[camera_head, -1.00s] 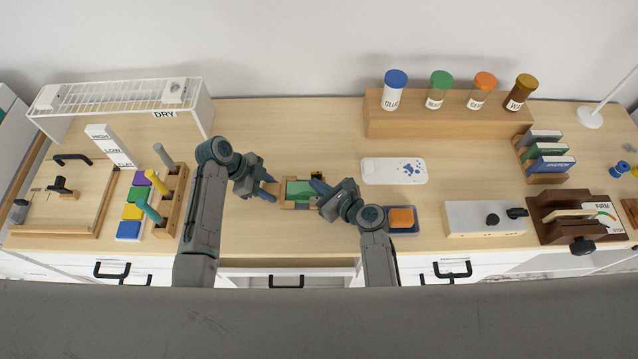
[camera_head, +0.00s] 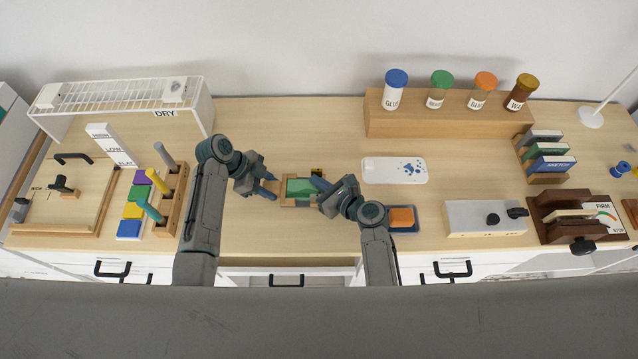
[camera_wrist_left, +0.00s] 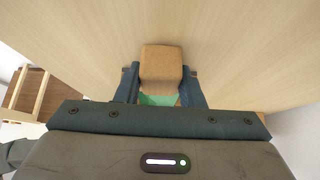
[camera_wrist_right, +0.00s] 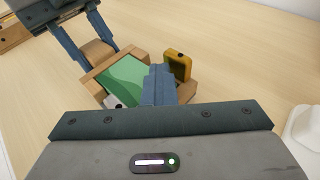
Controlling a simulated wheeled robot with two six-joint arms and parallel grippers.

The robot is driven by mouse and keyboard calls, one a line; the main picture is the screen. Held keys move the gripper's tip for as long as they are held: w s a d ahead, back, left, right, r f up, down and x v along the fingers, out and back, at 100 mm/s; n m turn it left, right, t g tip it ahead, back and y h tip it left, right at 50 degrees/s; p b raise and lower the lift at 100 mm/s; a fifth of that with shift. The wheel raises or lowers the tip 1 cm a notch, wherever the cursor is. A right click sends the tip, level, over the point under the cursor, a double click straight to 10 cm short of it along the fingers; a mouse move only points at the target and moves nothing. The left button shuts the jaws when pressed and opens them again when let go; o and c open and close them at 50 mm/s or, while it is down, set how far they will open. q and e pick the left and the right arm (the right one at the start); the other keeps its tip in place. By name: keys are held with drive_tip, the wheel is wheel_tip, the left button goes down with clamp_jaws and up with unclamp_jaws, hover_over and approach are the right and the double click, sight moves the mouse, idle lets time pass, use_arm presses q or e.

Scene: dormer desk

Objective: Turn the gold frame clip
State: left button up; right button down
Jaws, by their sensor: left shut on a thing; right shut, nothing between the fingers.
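The wooden frame (camera_wrist_right: 104,71) with a green panel (camera_wrist_right: 122,80) lies on the desk between my grippers. It also shows in the head view, with its green panel (camera_head: 299,188) facing up. The gold frame clip (camera_wrist_right: 178,66) stands at the frame's edge in the right wrist view. In the head view the clip (camera_head: 317,172) is small, at the frame's far right. My left gripper (camera_wrist_left: 160,80) is shut on the frame's wooden end block (camera_wrist_left: 161,62). My right gripper (camera_wrist_right: 159,84) is shut and empty, its fingertips close beside the clip; contact cannot be told.
A white card with blue dots (camera_head: 394,170) lies right of the frame. A blue tray (camera_head: 404,228) with an orange block (camera_head: 401,217) sits behind my right arm. A wooden peg rack (camera_head: 172,208) stands left of my left arm. Bare desk lies beyond the frame.

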use_arm(q)
drive_tip(key=shift+s+f, duration=0.15)
drive_tip(key=shift+f, duration=0.05)
use_arm(e)
drive_tip(key=shift+w+r, duration=0.45)
drive_tip(key=shift+r, duration=0.05)
drive_tip(key=shift+s+d, duration=0.25)
use_arm(q)
drive_tip(key=shift+r, duration=0.1)
use_arm(e)
drive_tip(key=v, duration=1.1)
drive_tip(key=shift+s+d+f, duration=0.15)
drive_tip(key=shift+s+f, duration=0.1)
drive_tip(key=shift+s, duration=0.15)
use_arm(q)
drive_tip(key=o, duration=1.3)
drive_tip(key=shift+c, duration=0.2)
